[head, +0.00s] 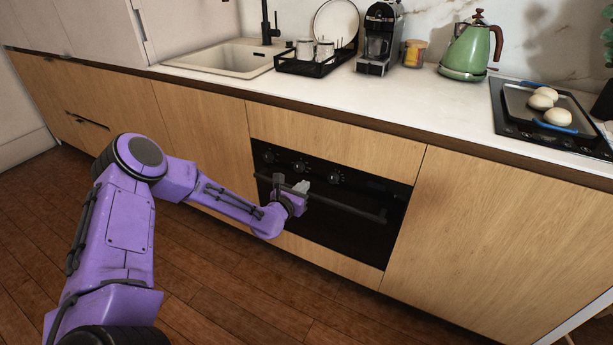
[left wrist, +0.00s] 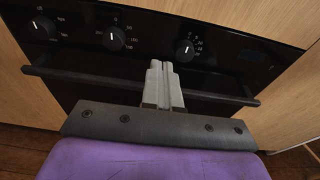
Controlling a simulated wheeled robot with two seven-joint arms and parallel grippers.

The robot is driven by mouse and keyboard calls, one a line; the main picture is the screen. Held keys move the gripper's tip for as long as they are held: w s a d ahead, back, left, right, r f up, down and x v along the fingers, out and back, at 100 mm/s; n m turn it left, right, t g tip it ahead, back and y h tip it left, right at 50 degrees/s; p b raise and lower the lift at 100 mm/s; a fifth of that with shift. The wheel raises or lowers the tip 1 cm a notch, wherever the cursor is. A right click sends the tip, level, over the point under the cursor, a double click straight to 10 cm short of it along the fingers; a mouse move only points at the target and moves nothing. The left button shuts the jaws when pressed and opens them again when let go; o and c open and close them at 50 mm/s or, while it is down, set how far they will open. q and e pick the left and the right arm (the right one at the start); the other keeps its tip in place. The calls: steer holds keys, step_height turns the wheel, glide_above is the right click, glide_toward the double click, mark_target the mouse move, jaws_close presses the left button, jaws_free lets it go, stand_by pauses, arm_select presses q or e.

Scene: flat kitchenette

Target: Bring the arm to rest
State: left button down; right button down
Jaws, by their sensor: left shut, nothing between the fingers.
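My left arm (head: 128,215) is purple and reaches in from the left in the head view. Its gripper (head: 303,187) is in front of the black oven (head: 335,215), near the handle bar. In the left wrist view the gripper (left wrist: 161,70) has its two grey fingers together, with nothing between them. The fingers overlap the oven handle (left wrist: 85,76) in that view; I cannot tell whether they touch it. The oven door is shut. My right gripper is in neither view.
The white counter (head: 420,95) runs above the wooden cabinets. It bears a sink (head: 225,60), a dish rack (head: 305,68), a coffee machine (head: 380,38), a green kettle (head: 467,52) and a tray (head: 518,101) with white buns (head: 557,117). The wooden floor (head: 215,290) before the cabinets is clear.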

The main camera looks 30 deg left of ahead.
arm_select(q)
steer(key=s+d+f+m+g+p, duration=0.1)
steer(key=s+d+f+m+g, duration=0.2)
steer(key=s+d+f+m, duration=0.45)
steer(key=s+d+f+m+g+p, duration=0.15)
steer(key=s+f+m+g, duration=0.3)
steer(key=s+m, duration=0.7)
steer(key=s+f+m+g+y+p, duration=0.1)
steer(key=s+m, duration=0.4)
steer(key=s, duration=0.6)
steer(key=s+m+g+y+p, duration=0.1)
steer(key=s+m+g, duration=0.3)
steer(key=s, duration=0.7)
steer(key=shift+s+a+f+m+p, duration=0.15)
steer(key=shift+a+f+m+p, duration=0.35)
steer(key=shift+m, duration=0.6)
steer(key=shift+d+r, duration=0.1)
steer(key=shift+r, duration=0.05)
